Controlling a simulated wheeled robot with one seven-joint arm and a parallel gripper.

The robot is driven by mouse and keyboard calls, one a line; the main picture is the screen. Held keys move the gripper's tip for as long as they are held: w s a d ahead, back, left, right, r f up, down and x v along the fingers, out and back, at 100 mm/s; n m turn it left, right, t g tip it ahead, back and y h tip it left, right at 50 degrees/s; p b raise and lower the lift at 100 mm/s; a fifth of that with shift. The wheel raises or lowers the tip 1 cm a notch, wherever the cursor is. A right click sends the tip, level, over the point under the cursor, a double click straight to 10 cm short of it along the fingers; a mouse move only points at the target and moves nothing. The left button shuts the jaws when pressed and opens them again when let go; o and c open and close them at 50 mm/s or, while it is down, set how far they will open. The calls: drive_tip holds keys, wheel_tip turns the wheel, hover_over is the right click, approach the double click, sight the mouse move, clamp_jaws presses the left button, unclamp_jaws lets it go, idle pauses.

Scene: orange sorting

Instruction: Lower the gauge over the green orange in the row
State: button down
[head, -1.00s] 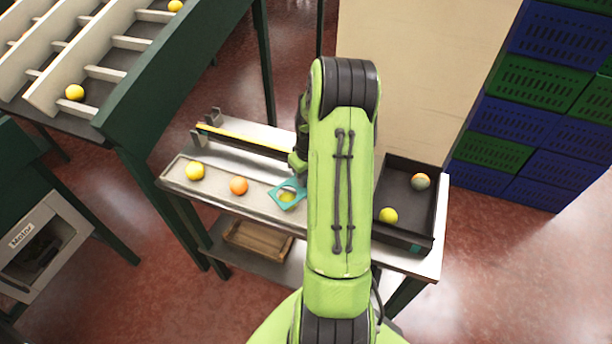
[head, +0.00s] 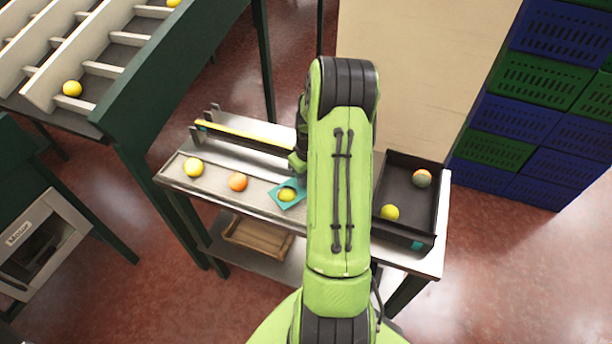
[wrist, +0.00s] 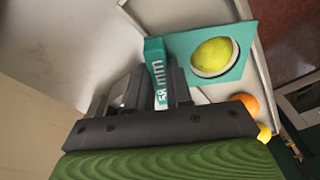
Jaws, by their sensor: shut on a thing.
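The teal gauge (head: 275,192) is a flat square plate with a round hole and a handle marked 58 mm (wrist: 159,82). My gripper (wrist: 155,88) is shut on the handle; in the head view my arm mostly hides it. The green orange (head: 287,195) is yellow-green and pokes up through the hole. In the wrist view the plate (wrist: 246,36) surrounds the green orange (wrist: 212,55), with a thin pale gap at its lower edge. I cannot tell whether the plate touches the tray. An orange fruit (head: 238,182) and a yellow one (head: 194,167) lie left in the row.
A dark tray (head: 432,205) at the bench's right holds a yellow fruit (head: 389,212) and a grey-green and orange one (head: 421,179). A rack with a yellow bar (head: 245,134) stands behind the row. A sloped sorting chute (head: 125,75) is at upper left; stacked crates (head: 545,95) stand right.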

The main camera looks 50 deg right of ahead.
drive_tip(key=shift+f+b, duration=1.2)
drive_tip(key=shift+f, duration=0.3)
drive_tip(key=shift+r, duration=0.15)
idle(0.7)
drive_tip(key=shift+r+p, duration=2.8)
drive_tip(key=shift+r, duration=1.2)
drive_tip(key=shift+f, duration=0.1)
